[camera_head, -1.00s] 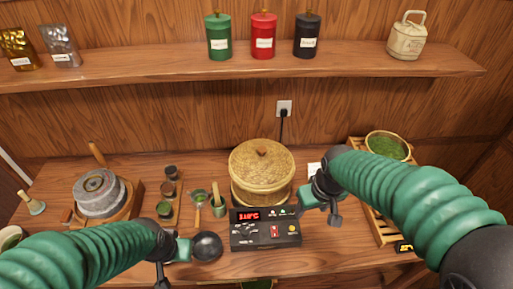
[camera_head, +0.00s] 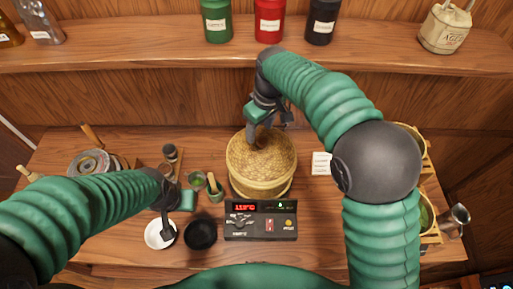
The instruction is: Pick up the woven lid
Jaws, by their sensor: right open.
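The woven lid (camera_head: 275,155) is a round, straw-coloured top on the woven steamer basket (camera_head: 262,190) at the middle of the table. My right gripper (camera_head: 259,133) is over the lid's centre, pointing down and open. Its fingers are close to where the lid's knob is. The knob is mostly hidden, and I cannot tell whether the fingers touch it. My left gripper (camera_head: 173,220) is low at the left of the table, by a white bowl (camera_head: 154,240); its jaw opening is unclear.
A black control box (camera_head: 260,232) with a red display stands before the basket. A black bowl (camera_head: 201,235) and small cups (camera_head: 197,179) are to its left. A stone mill (camera_head: 88,165) is at the far left. A shelf (camera_head: 150,57) with canisters runs above.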

